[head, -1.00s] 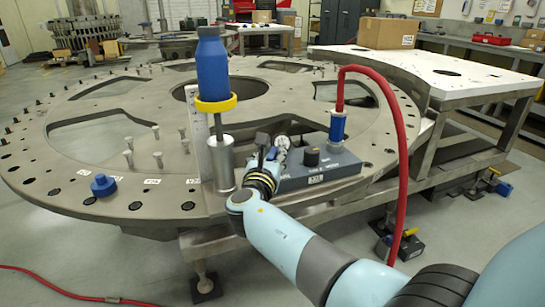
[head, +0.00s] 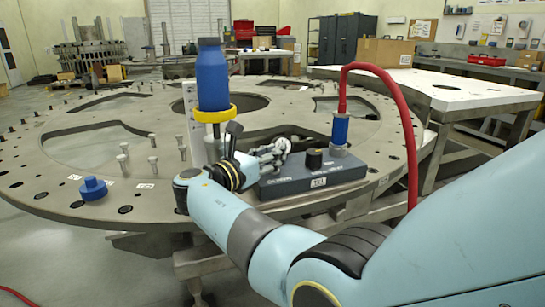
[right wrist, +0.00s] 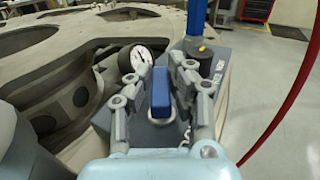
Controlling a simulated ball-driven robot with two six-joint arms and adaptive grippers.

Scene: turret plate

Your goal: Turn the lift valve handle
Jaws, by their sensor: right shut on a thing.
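The lift valve handle is a blue bar (right wrist: 160,92) on a round metal base, seen in the right wrist view. It stands between the two grey fingers of my right gripper (right wrist: 158,95), lengthwise along them. My right gripper (head: 268,158) is shut on it. In the head view the handle is hidden behind the gripper. The handle sits on a dark grey control block (head: 312,176), which also shows in the right wrist view (right wrist: 215,66). A white round gauge (right wrist: 140,57) is just beyond the handle. My left gripper is out of view.
A black knob (head: 314,158) and a blue cylinder (head: 340,131) with a red hose (head: 400,115) stand on the block's right. Left of my gripper, a blue bottle (head: 212,80) stands upright in a yellow ring (head: 215,114). A blue cap (head: 93,188) lies on the large round plate (head: 60,205).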

